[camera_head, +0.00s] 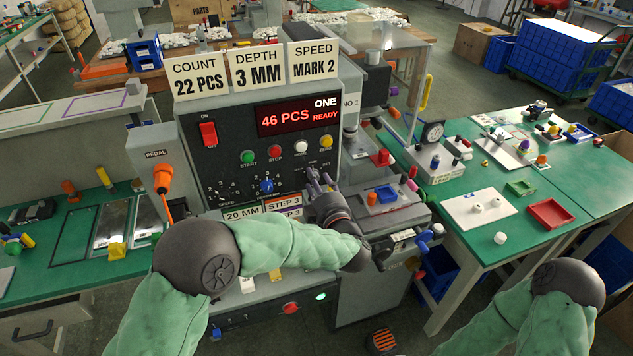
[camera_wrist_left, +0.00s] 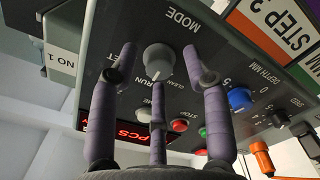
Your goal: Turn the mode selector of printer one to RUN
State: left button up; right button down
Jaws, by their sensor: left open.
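Printer one (camera_head: 226,124) stands in the middle of the head view, its dark panel marked ONE and its display reading 46 PCS READY. My right gripper is out of view.
Beside the selector are the blue depth knob (camera_head: 266,186), the black speed knob (camera_wrist_left: 278,118) and several push buttons. A small machine bed with a blue block (camera_head: 386,193) is right of my left gripper. A green table (camera_head: 480,239) stands further right.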

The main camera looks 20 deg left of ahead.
pick_arm(q)
jog(key=v, duration=1.1)
jog(key=shift+s+d, duration=0.25)
jog(key=shift+s, duration=0.05)
